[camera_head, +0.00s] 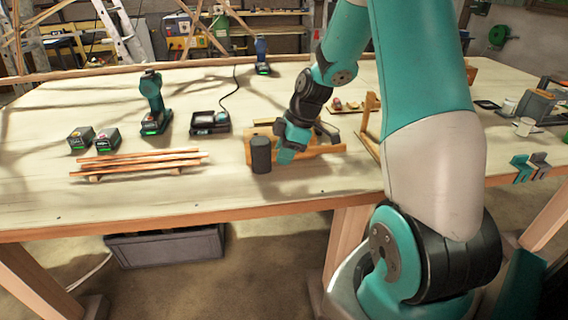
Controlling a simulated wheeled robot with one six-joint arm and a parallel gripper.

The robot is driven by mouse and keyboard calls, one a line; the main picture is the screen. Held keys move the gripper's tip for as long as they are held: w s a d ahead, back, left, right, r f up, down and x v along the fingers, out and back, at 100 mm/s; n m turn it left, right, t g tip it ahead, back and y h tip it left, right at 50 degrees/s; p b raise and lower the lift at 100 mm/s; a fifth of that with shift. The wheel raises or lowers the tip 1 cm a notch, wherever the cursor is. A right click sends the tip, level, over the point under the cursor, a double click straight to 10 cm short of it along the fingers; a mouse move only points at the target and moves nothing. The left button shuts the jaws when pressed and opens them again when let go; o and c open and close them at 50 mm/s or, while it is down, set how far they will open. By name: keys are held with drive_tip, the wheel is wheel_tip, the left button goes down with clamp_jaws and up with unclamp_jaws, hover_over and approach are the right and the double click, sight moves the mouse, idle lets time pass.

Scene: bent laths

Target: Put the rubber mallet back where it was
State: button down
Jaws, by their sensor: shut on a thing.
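The rubber mallet shows as its dark, upright cylindrical head (261,156), at the front left of my gripper (287,151). My gripper is low over the middle of the workbench (190,200) and shut on the mallet. The mallet's handle is mostly hidden by the gripper, so I cannot tell its exact lie. A wooden block or rack (322,150) sits right behind and beside the gripper. I cannot tell whether the mallet head touches the bench or that rack.
Thin wooden laths (137,163) lie on small supports at the left. Two batteries (81,138), a drill (153,105) and a charger (209,122) stand behind them. A wooden triangular frame (370,125) stands right of my gripper. The bench's front left is clear.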

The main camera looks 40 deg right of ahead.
drive_tip(key=shift+f, duration=1.65)
drive_tip(key=shift+f, duration=0.2)
drive_tip(key=c, duration=1.1)
unclamp_jaws()
drive_tip(key=shift+o, duration=0.2)
drive_tip(key=shift+r, duration=0.15)
